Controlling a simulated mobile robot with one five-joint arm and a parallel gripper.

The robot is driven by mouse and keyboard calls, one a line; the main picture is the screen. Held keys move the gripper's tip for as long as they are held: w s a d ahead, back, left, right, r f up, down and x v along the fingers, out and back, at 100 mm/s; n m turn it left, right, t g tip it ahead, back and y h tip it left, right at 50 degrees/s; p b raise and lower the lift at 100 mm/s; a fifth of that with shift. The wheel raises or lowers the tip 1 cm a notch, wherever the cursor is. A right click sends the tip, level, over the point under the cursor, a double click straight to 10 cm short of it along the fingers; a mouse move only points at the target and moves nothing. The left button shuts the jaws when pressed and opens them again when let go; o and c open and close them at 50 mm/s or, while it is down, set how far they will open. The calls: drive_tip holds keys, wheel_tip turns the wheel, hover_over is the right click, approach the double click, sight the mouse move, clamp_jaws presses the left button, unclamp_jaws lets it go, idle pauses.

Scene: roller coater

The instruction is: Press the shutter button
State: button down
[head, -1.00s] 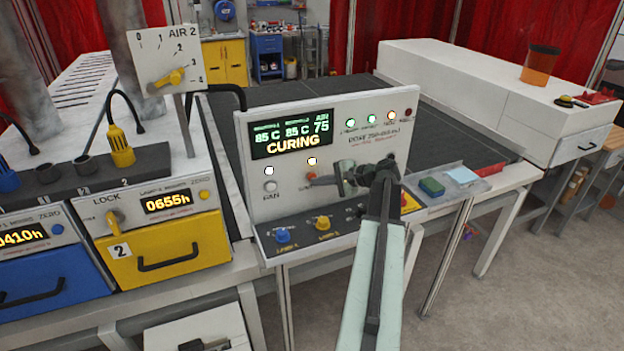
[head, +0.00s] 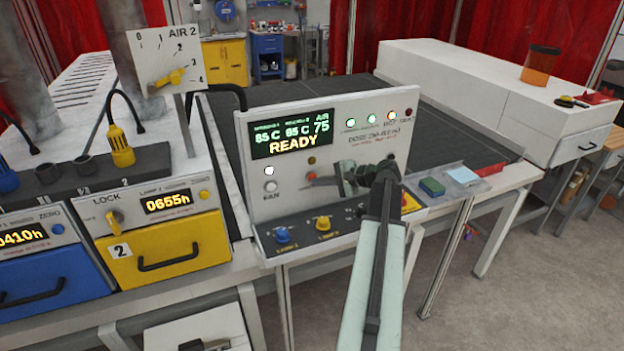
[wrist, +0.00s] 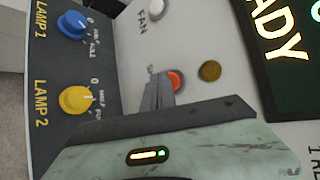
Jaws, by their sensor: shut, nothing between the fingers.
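The round orange-red button (head: 311,176) is on the upright white control panel (head: 345,125), right of the white FAN button. Its label cannot be read. In the wrist view the button (wrist: 176,80) shows just right of my fingertips and is partly covered by them. My gripper (head: 320,181) is shut and empty, reaching left to the panel face. In the wrist view my shut fingertips (wrist: 152,75) overlap the button's edge; I cannot tell whether they touch it. The panel display (head: 292,134) reads READY. The small round lamp (head: 312,160) above the button is dark amber.
The blue LAMP 1 knob (wrist: 72,25) and yellow LAMP 2 knob (wrist: 76,100) sit on the sloped ledge below. The white FAN button (head: 270,186) is left of my gripper. A tray (head: 450,193) with a green sponge stands right of the panel.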

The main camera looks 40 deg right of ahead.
drive_tip(key=shift+s+a, duration=0.15)
drive_tip(key=shift+s, duration=0.25)
drive_tip(key=shift+s, duration=0.1)
drive_tip(key=s, duration=0.1)
drive_tip(key=s+a, duration=0.1)
drive_tip(key=s, duration=0.1)
drive_tip(key=s+a, duration=0.1)
drive_tip(key=shift+s, duration=0.2)
drive_tip(key=shift+s+f, duration=0.1)
idle(0.7)
